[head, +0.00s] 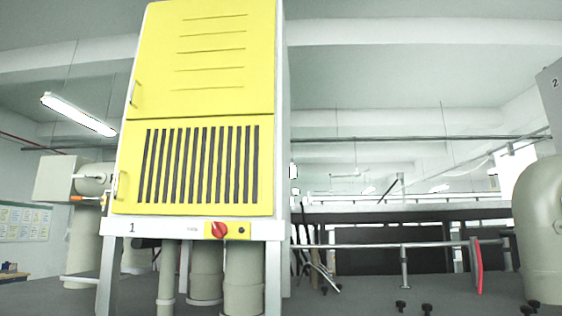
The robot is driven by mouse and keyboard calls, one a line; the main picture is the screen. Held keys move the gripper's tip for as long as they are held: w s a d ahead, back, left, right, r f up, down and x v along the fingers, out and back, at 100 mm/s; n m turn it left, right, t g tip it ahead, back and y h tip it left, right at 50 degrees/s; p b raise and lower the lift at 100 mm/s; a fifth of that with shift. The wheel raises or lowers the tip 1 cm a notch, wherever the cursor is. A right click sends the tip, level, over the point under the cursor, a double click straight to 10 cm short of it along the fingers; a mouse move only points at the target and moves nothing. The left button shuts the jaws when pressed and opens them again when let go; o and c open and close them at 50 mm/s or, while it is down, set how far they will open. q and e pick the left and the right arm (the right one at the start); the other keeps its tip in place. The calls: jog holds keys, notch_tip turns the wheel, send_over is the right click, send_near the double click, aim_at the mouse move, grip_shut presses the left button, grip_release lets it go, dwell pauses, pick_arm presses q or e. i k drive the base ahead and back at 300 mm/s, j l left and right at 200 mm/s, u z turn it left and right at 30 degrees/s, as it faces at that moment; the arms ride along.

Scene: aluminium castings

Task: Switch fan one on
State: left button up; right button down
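A tall cabinet with yellow doors (196,120) stands left of centre in the head view, marked "1" on its white lower rail (150,229). On that rail sits a yellow switch plate (227,231) with a red rotary knob (216,230) and a small dark round part (241,231) to its right. The knob looks turned at a slant; its exact setting is too small to read. Neither of my grippers is in view, and nothing covers the knob.
Thick grey-beige pipes (244,275) stand below the cabinet. A grey duct (540,235) and part of a unit marked "2" (552,95) are at the right edge. A rail (385,245) with a red handle (476,266) runs at right. Black knobs (426,308) are low right.

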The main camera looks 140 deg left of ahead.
aim_at(219, 229)
jog(key=l+u, duration=0.1)
jog(key=u, duration=0.7)
jog(key=k+l+u, duration=0.1)
jog(key=u, duration=0.25)
jog(key=l+u, duration=0.1)
jog(key=u, duration=3.6)
